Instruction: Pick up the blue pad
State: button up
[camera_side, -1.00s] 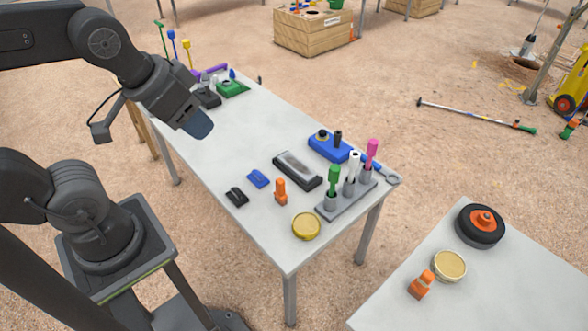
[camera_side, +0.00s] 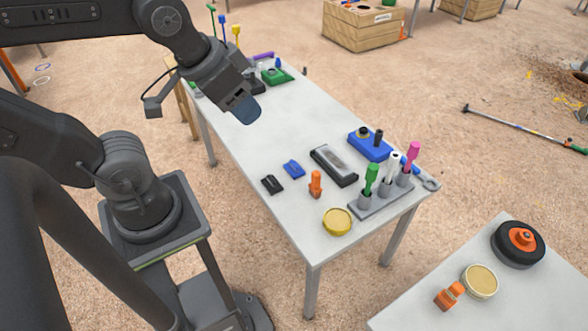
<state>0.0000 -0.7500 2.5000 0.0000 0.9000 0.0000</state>
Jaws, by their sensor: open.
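A small blue pad (camera_side: 293,169) lies flat on the grey-white table (camera_side: 250,155), between a small black piece (camera_side: 272,184) and a dark tray-like block with a grey top (camera_side: 334,165). My gripper (camera_side: 246,112) is above the table, up and to the left of the blue pad in the picture, and apart from it. It is open and points down over bare tabletop. Its bluish-grey tip shows, but the gap between the fingers is hard to make out. Nothing visible is held in it.
Near the pad stand an orange bottle (camera_side: 316,184), a yellow tin (camera_side: 337,222), a blue box (camera_side: 369,146) and a grey rack (camera_side: 381,202) with green, white and pink markers. A green item (camera_side: 276,76) is at the far end. The table middle is clear.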

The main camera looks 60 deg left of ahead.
jog(key=o, duration=0.6)
